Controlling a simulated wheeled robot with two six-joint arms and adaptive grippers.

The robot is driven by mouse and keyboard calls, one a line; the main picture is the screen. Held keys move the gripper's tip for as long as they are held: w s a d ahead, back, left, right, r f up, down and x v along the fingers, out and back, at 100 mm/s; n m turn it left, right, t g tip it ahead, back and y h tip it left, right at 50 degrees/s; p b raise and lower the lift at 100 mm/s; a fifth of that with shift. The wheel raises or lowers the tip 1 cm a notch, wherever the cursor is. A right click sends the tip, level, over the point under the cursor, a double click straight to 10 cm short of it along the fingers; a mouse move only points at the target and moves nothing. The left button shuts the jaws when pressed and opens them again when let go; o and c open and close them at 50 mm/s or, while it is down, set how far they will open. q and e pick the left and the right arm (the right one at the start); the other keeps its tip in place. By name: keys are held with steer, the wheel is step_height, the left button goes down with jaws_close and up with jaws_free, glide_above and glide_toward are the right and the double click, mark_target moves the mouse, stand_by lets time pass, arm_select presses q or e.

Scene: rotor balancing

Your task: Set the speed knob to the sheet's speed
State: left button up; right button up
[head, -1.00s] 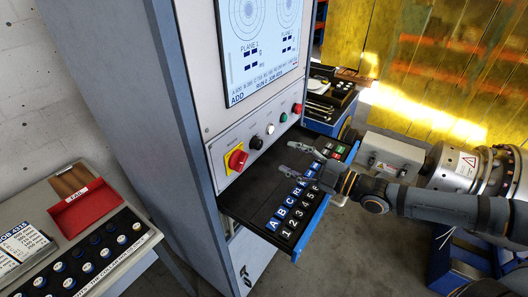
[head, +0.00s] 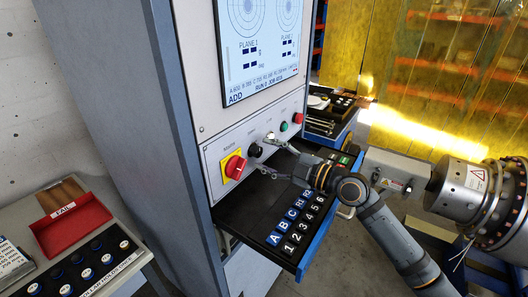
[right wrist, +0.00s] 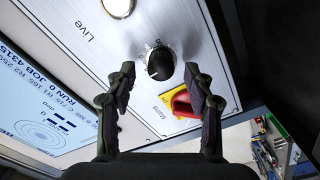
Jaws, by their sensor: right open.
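The speed knob is a small black dial (head: 255,150) on the cabinet's front panel, left of the green button. It also shows in the right wrist view (right wrist: 160,62), with a light pointer mark and a ring of scale marks too small to read. My right gripper (head: 266,155) is open in front of the panel. In the right wrist view its fingers (right wrist: 160,78) stand on either side of the knob, apart from it. The job sheet (head: 12,250) lies at the left edge, partly cut off; its speed is unreadable here. My left gripper is not in view.
A red mains switch on a yellow plate (head: 235,166) sits beside the knob. A green button (head: 284,127) and a red button (head: 298,118) lie to the right. A red FAIL tray (head: 70,224) stands at left.

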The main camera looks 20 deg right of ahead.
steer(key=shift+x, duration=0.8)
jaws_close()
